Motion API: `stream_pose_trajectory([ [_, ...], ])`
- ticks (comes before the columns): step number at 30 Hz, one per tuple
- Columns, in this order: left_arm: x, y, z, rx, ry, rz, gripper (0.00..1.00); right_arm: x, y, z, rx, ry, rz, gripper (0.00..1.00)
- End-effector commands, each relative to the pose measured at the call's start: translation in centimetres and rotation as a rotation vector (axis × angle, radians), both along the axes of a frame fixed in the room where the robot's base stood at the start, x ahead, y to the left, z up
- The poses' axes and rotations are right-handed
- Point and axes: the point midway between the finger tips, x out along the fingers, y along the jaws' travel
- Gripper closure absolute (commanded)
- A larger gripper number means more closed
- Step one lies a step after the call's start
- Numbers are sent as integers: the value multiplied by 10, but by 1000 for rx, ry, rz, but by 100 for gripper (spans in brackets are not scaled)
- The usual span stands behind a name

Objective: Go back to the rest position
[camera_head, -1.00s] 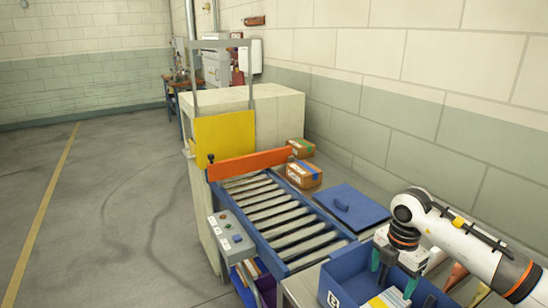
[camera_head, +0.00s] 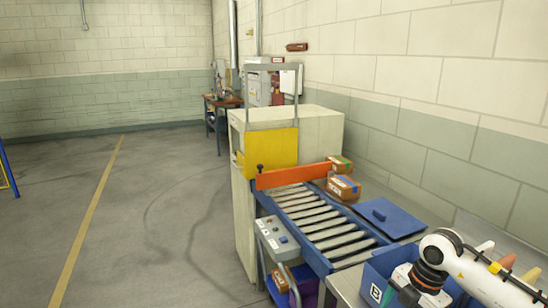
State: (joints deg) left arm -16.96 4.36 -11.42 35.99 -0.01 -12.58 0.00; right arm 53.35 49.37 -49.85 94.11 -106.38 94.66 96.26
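My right arm reaches in from the lower right over a blue bin (camera_head: 384,262). Its gripper points down at the bottom edge of the picture, and its fingertips are cut off by the frame, so I cannot see how far apart they are or whether anything is between them. My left gripper is not in view.
A roller conveyor (camera_head: 318,220) with an orange bar (camera_head: 290,176) leads from a machine with a yellow panel (camera_head: 270,148). Two cardboard boxes (camera_head: 343,187) and a blue lid (camera_head: 382,217) lie beside it. A control panel (camera_head: 278,238) is at its near side.

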Motion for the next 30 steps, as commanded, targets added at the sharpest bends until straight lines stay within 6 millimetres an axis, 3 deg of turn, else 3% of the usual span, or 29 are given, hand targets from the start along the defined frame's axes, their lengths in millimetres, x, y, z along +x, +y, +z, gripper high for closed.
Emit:
stream_pose_trajectory([
  [8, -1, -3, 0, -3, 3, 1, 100, -7, 78, -10, 279, -83, 153, 19],
  [12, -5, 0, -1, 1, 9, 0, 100, -17, 135, -4, 515, -166, 236, 19],
  [16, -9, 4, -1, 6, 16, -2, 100, -33, 201, 22, 842, -297, 273, 19],
  [19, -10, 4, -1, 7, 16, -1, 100, -42, 238, 58, 1125, -438, 214, 19],
  [21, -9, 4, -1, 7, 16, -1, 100, -43, 248, 85, 1296, -544, 117, 19],
  [24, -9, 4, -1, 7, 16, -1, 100, -38, 243, 116, 1482, -688, -94, 19],
  [27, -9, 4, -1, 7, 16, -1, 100, -28, 218, 129, 1581, -810, -376, 19],
  [30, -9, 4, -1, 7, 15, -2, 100, -20, 181, 120, 1583, -889, -704, 19],
])
